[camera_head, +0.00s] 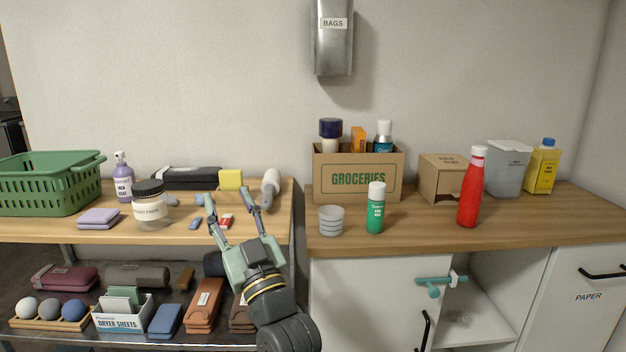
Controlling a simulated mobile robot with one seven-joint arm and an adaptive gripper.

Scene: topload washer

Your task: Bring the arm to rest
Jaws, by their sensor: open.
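My gripper (232,200) is at the lower middle of the head view, with its two fingers spread apart and pointing up and away. It is open and holds nothing. It hangs in front of the right end of the left shelf unit's wooden top (60,229). Small red and blue items show close to the fingertips, apparently behind them. My arm comes up from the bottom edge and hides part of the lower shelf.
The left top holds a green basket (45,187), a jar (148,207) and a spray bottle (124,178). The right counter (420,237) holds a groceries box (358,178), a green bottle (375,210) and a red bottle (471,190). A cabinet below the counter has an open compartment (475,315).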

